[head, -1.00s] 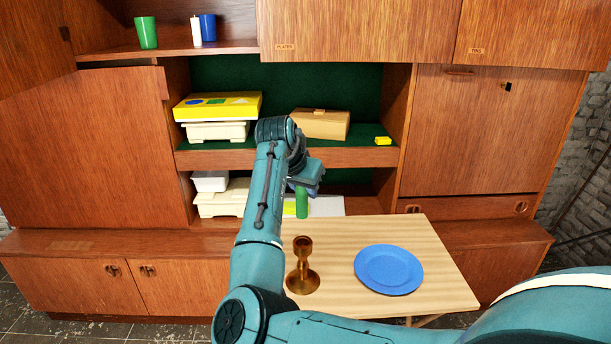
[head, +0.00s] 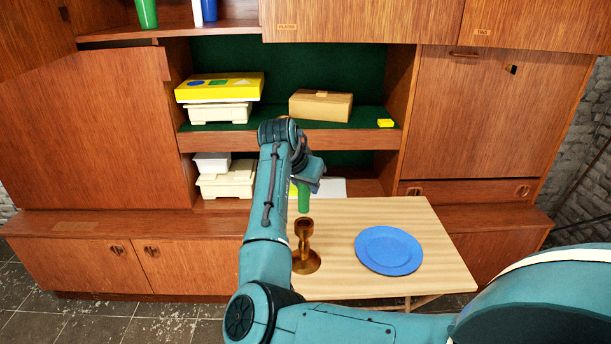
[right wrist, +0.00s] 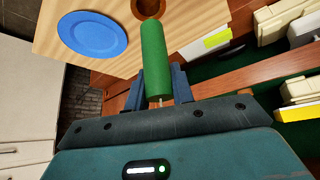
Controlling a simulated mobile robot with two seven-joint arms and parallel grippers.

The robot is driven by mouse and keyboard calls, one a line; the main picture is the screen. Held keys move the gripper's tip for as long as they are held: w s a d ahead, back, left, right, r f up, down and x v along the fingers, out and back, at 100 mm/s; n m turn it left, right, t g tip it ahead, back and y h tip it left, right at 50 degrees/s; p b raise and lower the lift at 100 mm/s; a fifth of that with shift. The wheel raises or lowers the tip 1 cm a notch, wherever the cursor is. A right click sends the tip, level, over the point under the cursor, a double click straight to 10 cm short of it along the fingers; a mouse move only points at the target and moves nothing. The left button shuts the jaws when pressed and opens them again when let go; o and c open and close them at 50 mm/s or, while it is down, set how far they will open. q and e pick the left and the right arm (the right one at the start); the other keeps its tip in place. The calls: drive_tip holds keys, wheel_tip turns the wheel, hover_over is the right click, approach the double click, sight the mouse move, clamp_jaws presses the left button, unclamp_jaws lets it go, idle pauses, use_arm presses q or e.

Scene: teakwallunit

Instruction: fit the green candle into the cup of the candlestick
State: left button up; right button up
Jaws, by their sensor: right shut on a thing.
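The green candle (head: 304,201) is held upright by my right gripper (head: 304,186), just above the brass candlestick (head: 306,261) on the table. In the head view the candle's lower end is slightly above the cup's rim, with a small gap. In the right wrist view my right gripper (right wrist: 159,86) is shut on the green candle (right wrist: 155,50). Its far end overlaps the candlestick cup (right wrist: 148,7) there, and the rest of the candlestick is hidden or out of frame. I cannot tell whether they are exactly in line. My left gripper is not in view.
The light wooden table (head: 438,270) carries a blue plate (head: 389,250) right of the candlestick. The wall unit behind holds a yellow box (head: 220,88), a brown box (head: 320,105), a yellow block (head: 386,123) and white containers (head: 228,181).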

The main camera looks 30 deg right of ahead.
sight(306, 206)
wheel_tip(306, 206, down, 2)
drive_tip(key=shift+f, duration=0.35)
idle(0.7)
drive_tip(key=shift+r+p, duration=0.1)
drive_tip(key=shift+p, duration=0.2)
idle(0.7)
drive_tip(key=shift+p, duration=0.65)
idle(0.3)
drive_tip(key=shift+p, duration=0.55)
drive_tip(key=shift+s+f+b, duration=0.1)
drive_tip(key=shift+f+b, duration=0.25)
drive_tip(key=shift+f, duration=1.55)
